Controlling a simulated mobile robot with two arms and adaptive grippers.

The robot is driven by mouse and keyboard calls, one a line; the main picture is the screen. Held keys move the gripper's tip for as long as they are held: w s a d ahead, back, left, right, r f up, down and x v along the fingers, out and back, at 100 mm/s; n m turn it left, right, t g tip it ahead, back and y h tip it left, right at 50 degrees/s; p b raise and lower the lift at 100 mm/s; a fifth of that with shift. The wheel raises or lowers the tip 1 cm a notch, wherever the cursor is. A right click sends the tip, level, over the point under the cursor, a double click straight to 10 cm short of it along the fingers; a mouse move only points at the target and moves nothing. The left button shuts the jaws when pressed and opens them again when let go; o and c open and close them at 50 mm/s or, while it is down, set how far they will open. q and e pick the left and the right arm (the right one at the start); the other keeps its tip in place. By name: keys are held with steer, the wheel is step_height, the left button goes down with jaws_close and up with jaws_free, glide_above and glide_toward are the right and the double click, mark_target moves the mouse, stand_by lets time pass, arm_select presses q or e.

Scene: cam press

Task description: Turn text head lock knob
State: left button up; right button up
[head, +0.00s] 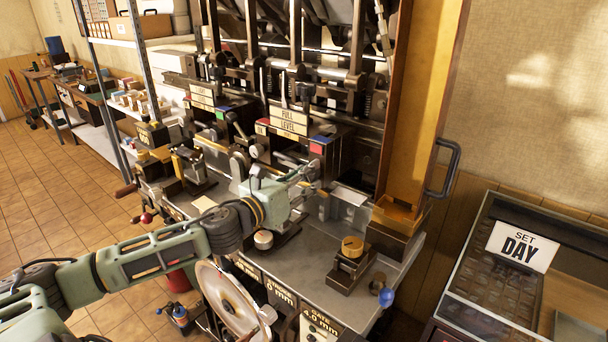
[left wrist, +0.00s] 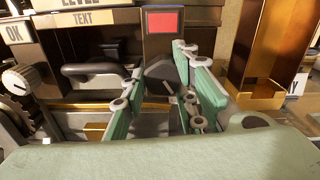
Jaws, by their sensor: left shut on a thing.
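My left gripper (head: 306,182) reaches in from the left to the front of the press in the head view. In the left wrist view its green-padded fingers (left wrist: 172,92) are shut on a dark knob (left wrist: 161,76) below a red square plate. The fingers partly cover the knob, and its turn angle cannot be told. A label reading TEXT (left wrist: 84,18) is on the panel left of the knob. In the head view the knob is hidden by the gripper and too small to make out.
A brass-coloured chute (head: 420,110) stands right of the press. A small stand with a brass cup (head: 352,246) is on the grey bench (head: 325,285). A case with a SET DAY sign (head: 522,246) is at the right. A white dial (left wrist: 18,80) is left of my gripper.

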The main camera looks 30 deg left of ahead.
arm_select(q)
steer(key=shift+d+f+n+p, duration=0.15)
steer(key=shift+n+p, duration=0.5)
steer(key=shift+n, duration=2)
steer(key=shift+a+f+n+p, duration=0.15)
steer(key=shift+n+p, duration=0.55)
steer(key=shift+n, duration=1.9)
steer(key=shift+d+f+n+p, duration=0.15)
steer(key=shift+n+p, duration=0.5)
steer(key=shift+n, duration=2)
steer(key=shift+s+f, duration=0.1)
steer(key=shift+f, duration=0.1)
steer(key=o, duration=1)
steer(key=s, duration=0.8)
steer(key=s+a, duration=0.1)
steer(key=s, duration=0.3)
steer(key=shift+r, duration=0.15)
